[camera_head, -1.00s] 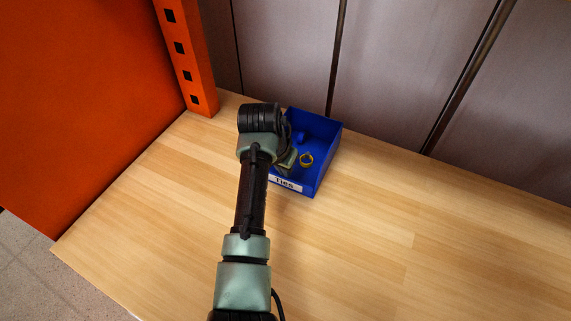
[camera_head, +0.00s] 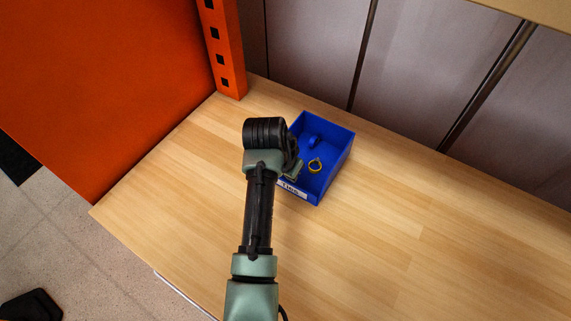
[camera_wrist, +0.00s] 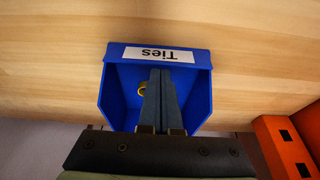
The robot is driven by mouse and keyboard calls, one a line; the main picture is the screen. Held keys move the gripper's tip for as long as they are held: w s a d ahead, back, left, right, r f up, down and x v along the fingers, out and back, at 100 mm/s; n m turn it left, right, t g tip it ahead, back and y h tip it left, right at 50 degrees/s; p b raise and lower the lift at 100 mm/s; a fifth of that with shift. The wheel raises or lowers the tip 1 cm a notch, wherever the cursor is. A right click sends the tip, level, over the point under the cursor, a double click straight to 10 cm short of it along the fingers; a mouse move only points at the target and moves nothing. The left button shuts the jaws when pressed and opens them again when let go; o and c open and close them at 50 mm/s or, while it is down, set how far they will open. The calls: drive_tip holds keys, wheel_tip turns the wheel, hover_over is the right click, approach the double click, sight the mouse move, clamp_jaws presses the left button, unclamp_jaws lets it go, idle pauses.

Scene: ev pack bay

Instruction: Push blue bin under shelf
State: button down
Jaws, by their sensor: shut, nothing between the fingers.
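The blue bin (camera_head: 338,165) stands on the wooden worktop, a little in front of the back wall. Its white label reads "Ties" on the front face, and it shows upside down in the wrist view (camera_wrist: 158,54). A yellow ring (camera_head: 315,165) and a small blue piece (camera_head: 315,140) lie inside. My gripper (camera_wrist: 160,76) is shut and empty, with its fingers over the bin's opening and their tips near the labelled front wall. I cannot tell whether they touch it. In the head view my wrist hides the fingers and the bin's left side.
A beige shelf board (camera_head: 535,10) shows at the top right, above the worktop (camera_head: 400,235). An orange post (camera_head: 226,50) and orange side panel (camera_head: 100,90) stand to the left. The grey wall (camera_head: 315,45) closes the back. The worktop right of the bin is clear.

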drive_tip(key=v, duration=1.2)
drive_tip(key=w+d+r+n+t+y, duration=0.1)
drive_tip(key=w+r+n+t, duration=0.15)
drive_tip(key=r+t, duration=0.5)
drive_tip(key=w+r+n+t, duration=0.2)
drive_tip(key=r+n+t, duration=0.15)
drive_tip(key=r, duration=0.75)
drive_tip(key=s+r+t, duration=0.4)
drive_tip(key=s+r, duration=0.1)
drive_tip(key=r, duration=0.5)
drive_tip(key=s+a+r+t, duration=0.1)
drive_tip(key=s+r+t, duration=0.3)
drive_tip(key=r, duration=0.7)
drive_tip(key=s+r+n+t+y, duration=0.1)
drive_tip(key=s+r+t, duration=0.4)
drive_tip(key=r, duration=0.5)
drive_tip(key=shift+s+a+r+b, duration=0.25)
drive_tip(key=shift+s+r+b, duration=0.1)
drive_tip(key=shift+s, duration=0.3)
